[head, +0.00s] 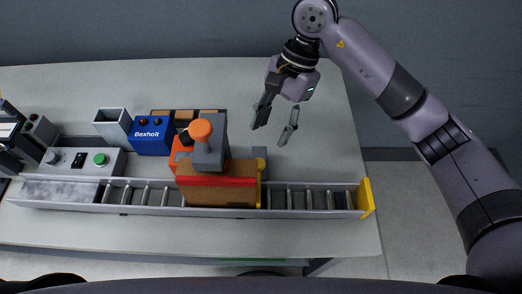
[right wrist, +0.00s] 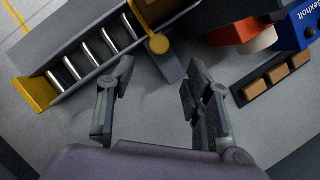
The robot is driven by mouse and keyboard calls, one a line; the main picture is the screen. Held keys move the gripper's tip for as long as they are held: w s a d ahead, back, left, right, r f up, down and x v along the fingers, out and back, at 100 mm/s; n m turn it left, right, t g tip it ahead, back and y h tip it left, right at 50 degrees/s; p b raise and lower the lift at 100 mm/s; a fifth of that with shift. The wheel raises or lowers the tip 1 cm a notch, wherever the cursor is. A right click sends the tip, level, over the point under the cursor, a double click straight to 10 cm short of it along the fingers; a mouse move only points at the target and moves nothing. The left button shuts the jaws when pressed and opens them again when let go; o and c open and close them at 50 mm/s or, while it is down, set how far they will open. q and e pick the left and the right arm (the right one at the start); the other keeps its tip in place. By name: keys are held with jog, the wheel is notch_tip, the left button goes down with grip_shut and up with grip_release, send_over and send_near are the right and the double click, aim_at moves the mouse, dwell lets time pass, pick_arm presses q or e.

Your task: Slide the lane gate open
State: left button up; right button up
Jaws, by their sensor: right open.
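A long grey roller lane (head: 300,212) runs along the front of the table. A yellow gate piece (head: 261,186) stands across it just right of a brown box with a red stripe (head: 218,192). A grey block (head: 260,155) is at the gate's far side. In the right wrist view a round yellow knob (right wrist: 158,44) sits by a grey block at the lane's edge. My right gripper (head: 276,128) is open and empty, above the table behind the lane. Its spread fingers also show in the right wrist view (right wrist: 158,108), apart from the knob. My left gripper is not seen.
A yellow end plate (head: 366,197) closes the lane's right end. The table's right rear is clear.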

aim_at(259, 162)
jog(key=p+x, duration=0.2)
jog(key=x, duration=0.5)
jog(key=shift+s+a+f, duration=0.1)
jog(key=shift+s+f, duration=0.15)
jog(key=shift+f, duration=0.05)
jog(key=shift+s+a+f, duration=0.1)
jog(key=shift+a+f, duration=0.05)
jog(key=shift+f, duration=0.45)
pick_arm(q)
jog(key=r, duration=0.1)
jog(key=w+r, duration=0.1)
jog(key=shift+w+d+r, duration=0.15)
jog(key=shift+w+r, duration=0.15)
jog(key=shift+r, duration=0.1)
pick_arm(e)
jog(key=shift+f, duration=0.1)
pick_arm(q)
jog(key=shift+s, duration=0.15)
pick_arm(e)
jog(key=shift+c, duration=0.2)
grip_shut()
